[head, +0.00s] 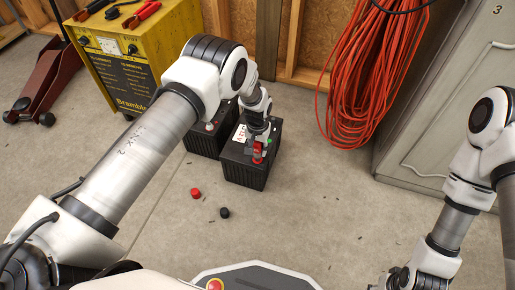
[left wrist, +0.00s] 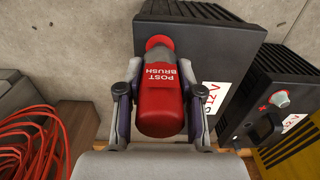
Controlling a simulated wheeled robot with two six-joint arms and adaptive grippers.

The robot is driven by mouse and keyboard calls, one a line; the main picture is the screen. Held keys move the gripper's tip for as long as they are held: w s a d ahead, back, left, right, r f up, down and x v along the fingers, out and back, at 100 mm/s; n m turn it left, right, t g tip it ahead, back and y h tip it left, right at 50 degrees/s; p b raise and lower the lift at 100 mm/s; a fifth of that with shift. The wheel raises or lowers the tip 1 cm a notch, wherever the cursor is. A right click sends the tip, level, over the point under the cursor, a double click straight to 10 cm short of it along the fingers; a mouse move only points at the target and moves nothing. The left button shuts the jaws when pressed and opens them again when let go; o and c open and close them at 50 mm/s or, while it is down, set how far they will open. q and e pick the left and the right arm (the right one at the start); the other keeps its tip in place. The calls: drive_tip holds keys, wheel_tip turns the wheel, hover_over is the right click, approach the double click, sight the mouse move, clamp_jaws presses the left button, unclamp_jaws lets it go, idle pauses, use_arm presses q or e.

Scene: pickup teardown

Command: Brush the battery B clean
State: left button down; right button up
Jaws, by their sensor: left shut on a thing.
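My left gripper (head: 262,141) is shut on a red post brush (head: 257,154), lettered POST BRUSH in the left wrist view (left wrist: 160,100). It holds the brush over the top of the nearer black battery (head: 245,172), which also fills the upper middle of the left wrist view (left wrist: 215,45). The brush's narrow end is at that battery's top. I cannot tell whether it sits on a post, because the brush hides the spot. A second black battery (head: 205,144) stands just behind to the left. I cannot read which one is B.
A red cap (head: 196,193) and a black cap (head: 224,212) lie on the floor in front. A yellow charger (head: 118,60) stands behind at left. A coiled orange cable (head: 360,80) hangs at the wall beside a grey cabinet (head: 445,100). Floor to the battery's right is mostly clear.

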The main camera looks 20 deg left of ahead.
sight(258, 145)
use_arm(q)
drive_tip(key=shift+r+p, duration=2.1)
drive_tip(key=shift+r, duration=0.85)
